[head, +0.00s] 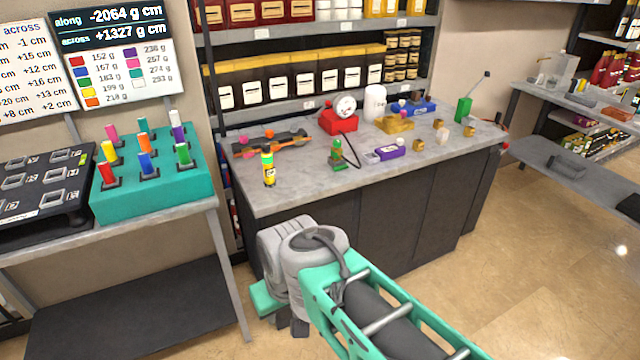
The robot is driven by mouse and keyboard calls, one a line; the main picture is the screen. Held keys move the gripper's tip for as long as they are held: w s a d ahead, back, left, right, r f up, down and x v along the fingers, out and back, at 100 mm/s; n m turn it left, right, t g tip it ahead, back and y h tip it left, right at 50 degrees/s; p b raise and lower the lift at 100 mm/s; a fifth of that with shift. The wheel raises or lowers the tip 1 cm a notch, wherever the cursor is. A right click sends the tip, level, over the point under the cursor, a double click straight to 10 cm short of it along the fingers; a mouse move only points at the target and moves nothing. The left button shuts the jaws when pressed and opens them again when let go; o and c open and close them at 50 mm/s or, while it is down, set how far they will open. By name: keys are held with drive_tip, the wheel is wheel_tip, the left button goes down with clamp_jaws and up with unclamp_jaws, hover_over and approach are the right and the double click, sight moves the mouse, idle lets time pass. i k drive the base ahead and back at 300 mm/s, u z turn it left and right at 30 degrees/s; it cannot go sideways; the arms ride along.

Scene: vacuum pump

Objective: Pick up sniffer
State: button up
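On the grey counter stand several small devices, and I cannot tell for certain which one is the sniffer. A green handheld device (339,155) with a thin black cable stands near the counter's middle front. A yellow and green upright tube (268,170) stands near the front left edge. A green box with a thin slanted rod (464,108) stands at the far right. My gripper (277,312) is in front of the counter and below its top, apart from all these devices. It is partly hidden by my arm, and its fingers do not show clearly.
The counter (300,195) also holds a red gauge unit (338,118), a purple box (390,153), a dark rail with orange parts (268,143) and small brass pieces. At left, a table carries a teal block (160,190) with coloured pegs. Open floor lies at right.

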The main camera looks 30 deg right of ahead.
sight(269, 181)
drive_tip(key=z, duration=0.35)
drive_tip(key=k, duration=0.65)
drive_tip(key=u, duration=0.9)
drive_tip(key=i, duration=2.1)
drive_tip(key=z, duration=0.25)
